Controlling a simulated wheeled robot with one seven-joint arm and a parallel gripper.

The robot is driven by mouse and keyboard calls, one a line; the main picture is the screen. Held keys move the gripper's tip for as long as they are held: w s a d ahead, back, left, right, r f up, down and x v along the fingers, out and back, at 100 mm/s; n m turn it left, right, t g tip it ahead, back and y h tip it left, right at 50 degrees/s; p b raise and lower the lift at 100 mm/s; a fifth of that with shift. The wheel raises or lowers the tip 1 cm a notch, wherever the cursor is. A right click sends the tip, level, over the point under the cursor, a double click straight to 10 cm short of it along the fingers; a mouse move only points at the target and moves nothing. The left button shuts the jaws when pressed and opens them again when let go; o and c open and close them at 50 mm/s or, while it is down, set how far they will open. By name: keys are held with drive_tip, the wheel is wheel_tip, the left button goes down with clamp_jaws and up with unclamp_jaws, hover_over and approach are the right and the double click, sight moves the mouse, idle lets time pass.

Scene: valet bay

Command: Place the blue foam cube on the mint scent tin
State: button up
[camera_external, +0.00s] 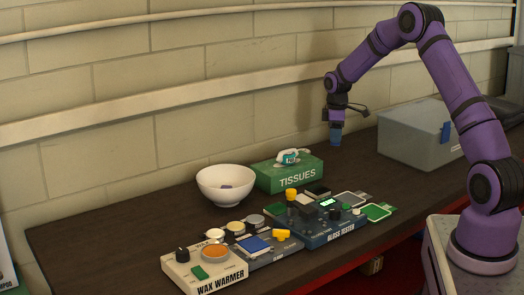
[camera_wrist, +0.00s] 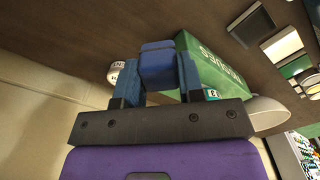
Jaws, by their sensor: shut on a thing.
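The blue foam cube (camera_wrist: 157,62) is between the fingers of my gripper (camera_wrist: 158,80) in the wrist view. In the external view, my gripper (camera_external: 336,124) points down and holds the cube (camera_external: 335,138) above the dark counter, right of the tissue box. A round white tin-like thing (camera_wrist: 113,75) with dark lettering shows left of the cube in the wrist view, partly hidden by a finger. A small teal and white thing (camera_external: 289,157) is on top of the tissue box. I cannot read which one is the mint scent tin.
A green tissue box (camera_external: 290,176) and a white bowl (camera_external: 225,186) stand near the wall. The wax warmer (camera_external: 204,270), gloss tester (camera_external: 325,229) and several small round pots are along the front. A grey bin (camera_external: 412,140) is at the right.

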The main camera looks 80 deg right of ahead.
wheel_tip(320, 180, down, 2)
drive_tip(key=shift+w+d+f, duration=0.1)
drive_tip(key=w+d, duration=0.3)
drive_tip(key=w+d+f, duration=0.1)
drive_tip(key=w+d, duration=0.7)
drive_tip(key=shift+d+f, duration=0.1)
drive_tip(key=shift+f, duration=2)
drive_tip(key=o, duration=0.9)
drive_tip(key=shift+f, duration=0.15)
